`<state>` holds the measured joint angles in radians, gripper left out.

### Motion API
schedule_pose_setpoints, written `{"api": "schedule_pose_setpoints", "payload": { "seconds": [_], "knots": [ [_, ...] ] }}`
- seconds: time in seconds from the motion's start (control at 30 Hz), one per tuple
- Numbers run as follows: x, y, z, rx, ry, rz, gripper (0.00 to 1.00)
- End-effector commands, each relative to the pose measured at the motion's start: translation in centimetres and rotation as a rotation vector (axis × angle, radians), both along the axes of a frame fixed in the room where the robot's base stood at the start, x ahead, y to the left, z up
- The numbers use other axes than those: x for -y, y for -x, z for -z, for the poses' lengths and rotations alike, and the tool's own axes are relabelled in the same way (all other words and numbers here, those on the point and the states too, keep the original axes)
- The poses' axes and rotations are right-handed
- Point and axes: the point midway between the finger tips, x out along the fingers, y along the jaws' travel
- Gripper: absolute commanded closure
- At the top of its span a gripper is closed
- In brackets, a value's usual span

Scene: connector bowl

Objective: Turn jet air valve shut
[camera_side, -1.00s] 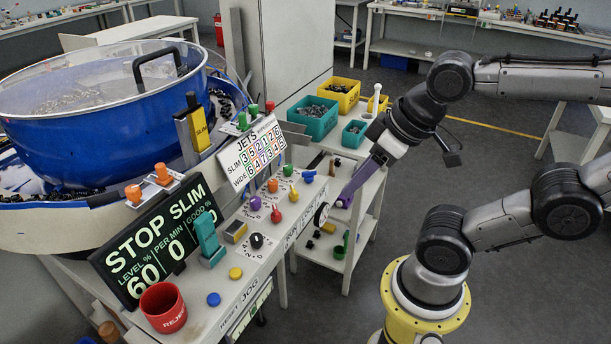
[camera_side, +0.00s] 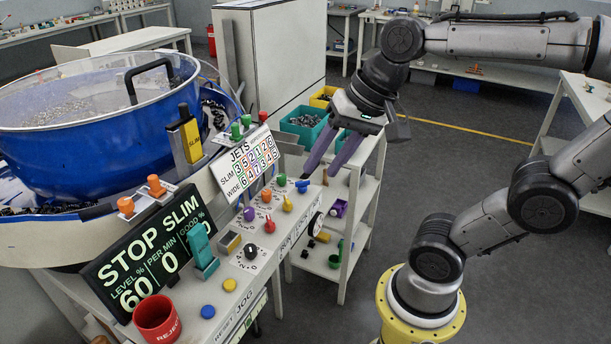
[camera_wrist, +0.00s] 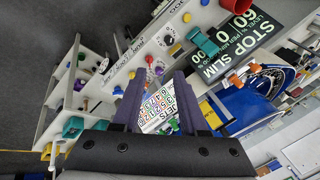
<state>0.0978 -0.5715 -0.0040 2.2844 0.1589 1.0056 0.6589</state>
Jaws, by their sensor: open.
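My gripper (camera_side: 320,172) is open and empty, its two dark purple fingers pointing down above the right end of the control panel. A small blue lever-like handle (camera_side: 302,185) is on the panel just left of the fingertips; no contact is clear. Nearby knobs are green (camera_side: 281,180), yellow (camera_side: 287,203), orange (camera_side: 266,195), red (camera_side: 269,226) and purple (camera_side: 249,214). I cannot read which one is the jet air valve. The JETS number card (camera_side: 248,162) stands behind them. In the wrist view the card (camera_wrist: 157,108) shows between my fingers (camera_wrist: 158,82).
The blue bowl (camera_side: 95,135) fills the left. A STOP SLIM display (camera_side: 145,255), a teal upright (camera_side: 203,250) and a red REJECT cup (camera_side: 157,318) stand nearer the front. A shelf cart with a teal bin (camera_side: 303,122) is behind my gripper. Floor to the right is open.

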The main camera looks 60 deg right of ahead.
Motion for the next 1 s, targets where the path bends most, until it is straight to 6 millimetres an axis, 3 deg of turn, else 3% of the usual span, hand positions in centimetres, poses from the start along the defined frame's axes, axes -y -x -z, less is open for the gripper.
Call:
{"api": "schedule_pose_setpoints", "payload": {
  "seconds": [0.17, 0.27, 0.5, 0.6, 0.73, 0.83, 1.0],
  "knots": [
    [2.9, -5.3, -0.9, -0.116, -0.214, 0.407, 0.57],
    [5.7, -8.3, -0.7, -0.179, -0.329, 0.634, 0.57],
    [15.4, -13.2, 2.5, -0.308, -0.558, 1.1, 0.57],
    [19.7, -13.7, 4.7, -0.347, -0.62, 1.223, 0.57],
    [24.1, -12.9, 7.5, -0.386, -0.663, 1.328, 0.57],
    [25.8, -11.8, 9.1, -0.412, -0.681, 1.379, 0.57],
    [26.2, -11.4, 9.8, -0.411, -0.687, 1.396, 0.57]
  ]
}}
